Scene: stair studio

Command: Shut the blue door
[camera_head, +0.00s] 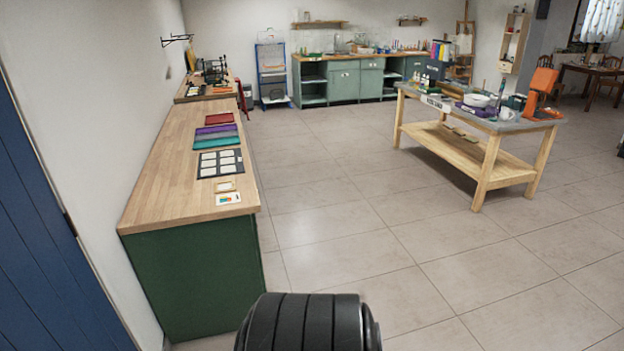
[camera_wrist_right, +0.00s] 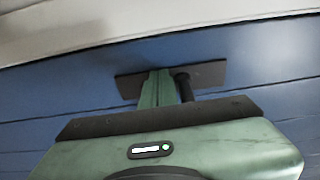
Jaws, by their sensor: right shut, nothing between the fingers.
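The blue door (camera_head: 40,240) fills the left edge of the head view, with vertical plank lines. Its blue surface (camera_wrist_right: 60,105) also lies across the right wrist view. Whether it stands ajar cannot be told. My right gripper (camera_wrist_right: 168,82) is shut and empty, close in front of the blue planks. A dark flat plate shows at its tip; whether that is part of the gripper or of the door is unclear, and so is contact. My left gripper is not in view.
A wood-topped green counter (camera_head: 190,285) runs along the left wall, near the door. A workbench (camera_head: 450,158) stands at the right, and green cabinets (camera_head: 345,82) at the back. The tiled floor (camera_head: 340,220) between them is clear.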

